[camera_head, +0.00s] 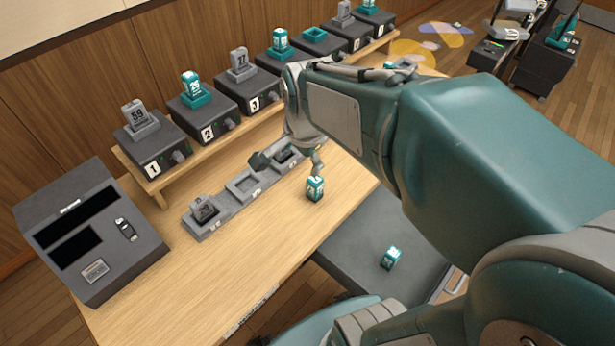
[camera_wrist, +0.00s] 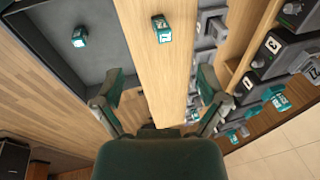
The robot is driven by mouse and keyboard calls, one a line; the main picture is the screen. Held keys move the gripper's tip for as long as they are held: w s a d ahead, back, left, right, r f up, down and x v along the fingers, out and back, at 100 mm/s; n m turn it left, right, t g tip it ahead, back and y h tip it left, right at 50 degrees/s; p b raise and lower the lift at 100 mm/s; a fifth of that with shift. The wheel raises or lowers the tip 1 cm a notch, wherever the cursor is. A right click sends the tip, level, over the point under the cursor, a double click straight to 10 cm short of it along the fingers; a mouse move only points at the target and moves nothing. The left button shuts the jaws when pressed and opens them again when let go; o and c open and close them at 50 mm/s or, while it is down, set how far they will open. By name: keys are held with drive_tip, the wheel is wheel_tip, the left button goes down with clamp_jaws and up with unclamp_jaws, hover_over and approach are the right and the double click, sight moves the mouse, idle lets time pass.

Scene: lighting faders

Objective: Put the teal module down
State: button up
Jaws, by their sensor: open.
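A teal module (camera_head: 315,188) with a white label stands on the wooden table, just below one finger of my gripper (camera_head: 288,163) in the head view. In the wrist view this teal module (camera_wrist: 161,30) is beyond the fingertips, with a gap from both fingers. My gripper (camera_wrist: 158,92) is open, its fingers wide apart with nothing held between them. A second teal module (camera_head: 391,258) lies in the grey drawer (camera_head: 350,235) in front of the table; the wrist view also shows it (camera_wrist: 79,37).
A grey slotted rack (camera_head: 224,213) lies behind the module, with a grey module (camera_head: 204,208) in its near-left slot and an empty middle slot. Numbered black fader boxes (camera_head: 152,150) line a raised shelf. A black console (camera_head: 90,235) stands left. The table's front-left is clear.

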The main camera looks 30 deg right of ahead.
drive_tip(key=w+d+f+m+g, duration=0.2)
drive_tip(key=w+d+f+m, duration=0.3)
drive_tip(key=m, duration=0.4)
drive_tip(key=m+g, duration=0.1)
drive_tip(key=m, duration=0.7)
hover_over(315, 179)
drive_tip(key=f, duration=0.8)
drive_tip(key=shift+s+f, duration=0.15)
drive_tip(key=shift+s, duration=0.25)
wheel_tip(315, 179, down, 5)
drive_tip(key=shift+f, duration=0.15)
drive_tip(key=f, duration=0.3)
drive_tip(key=w+f, duration=0.1)
drive_tip(key=f, duration=0.1)
drive_tip(key=shift+d+f, duration=0.1)
drive_tip(key=shift+f, duration=0.2)
clamp_jaws()
